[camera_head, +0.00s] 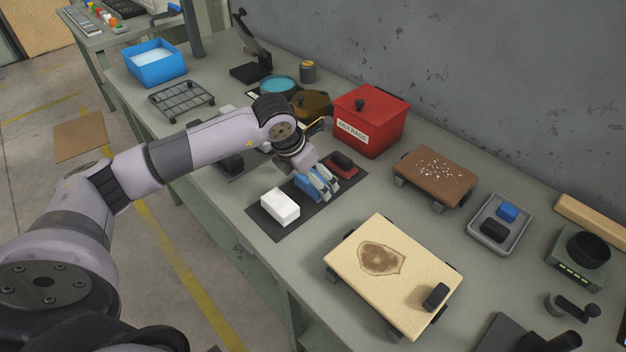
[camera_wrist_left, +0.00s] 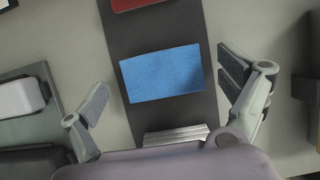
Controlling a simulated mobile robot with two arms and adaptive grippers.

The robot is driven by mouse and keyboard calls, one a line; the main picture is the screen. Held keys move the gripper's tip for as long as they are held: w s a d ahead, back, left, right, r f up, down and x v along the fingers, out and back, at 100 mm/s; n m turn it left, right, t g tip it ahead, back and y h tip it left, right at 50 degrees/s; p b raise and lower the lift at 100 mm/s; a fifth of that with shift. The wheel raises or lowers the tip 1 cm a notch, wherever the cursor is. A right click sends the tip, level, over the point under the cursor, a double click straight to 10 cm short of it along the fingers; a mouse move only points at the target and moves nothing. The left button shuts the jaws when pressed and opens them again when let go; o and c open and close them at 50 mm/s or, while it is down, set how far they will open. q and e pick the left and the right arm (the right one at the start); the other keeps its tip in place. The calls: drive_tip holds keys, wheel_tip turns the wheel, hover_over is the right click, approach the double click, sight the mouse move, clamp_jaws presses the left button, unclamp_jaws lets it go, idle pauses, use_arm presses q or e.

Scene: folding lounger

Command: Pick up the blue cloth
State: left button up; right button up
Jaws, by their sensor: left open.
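The blue cloth (camera_head: 309,185) lies on a dark mat (camera_head: 262,217) on the bench, between a white block-like cloth (camera_head: 280,206) and a red item with a dark top (camera_head: 342,163). My left gripper (camera_head: 326,190) is over the blue cloth in the head view and partly hides it. In the left wrist view the blue cloth (camera_wrist_left: 162,74) is flat and rectangular, ahead of and between the spread fingers of the open left gripper (camera_wrist_left: 165,92). The fingers appear apart from the cloth. My right gripper does not show.
A red bin labelled oily rags (camera_head: 385,118) stands behind the mat. A tan board (camera_head: 365,300) with a brown stain lies in front, and a brown board (camera_head: 435,170) lies to the right. A grey tray (camera_head: 480,238) holds blue and black items. Bare bench shows between them.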

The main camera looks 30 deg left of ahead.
use_arm(q)
drive_tip(key=shift+x, duration=0.75)
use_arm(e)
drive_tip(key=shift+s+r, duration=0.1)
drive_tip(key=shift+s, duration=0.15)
use_arm(q)
drive_tip(key=shift+c, duration=0.4)
drive_tip(key=shift+r, duration=0.1)
drive_tip(key=c, duration=1.1)
drive_tip(key=shift+c, duration=0.2)
wheel_tip(320, 180, up, 20)
drive_tip(key=b, duration=0.1)
drive_tip(key=shift+b, duration=0.4)
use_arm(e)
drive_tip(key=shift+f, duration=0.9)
use_arm(q)
drive_tip(key=o, duration=0.6)
drive_tip(key=c, duration=0.5)
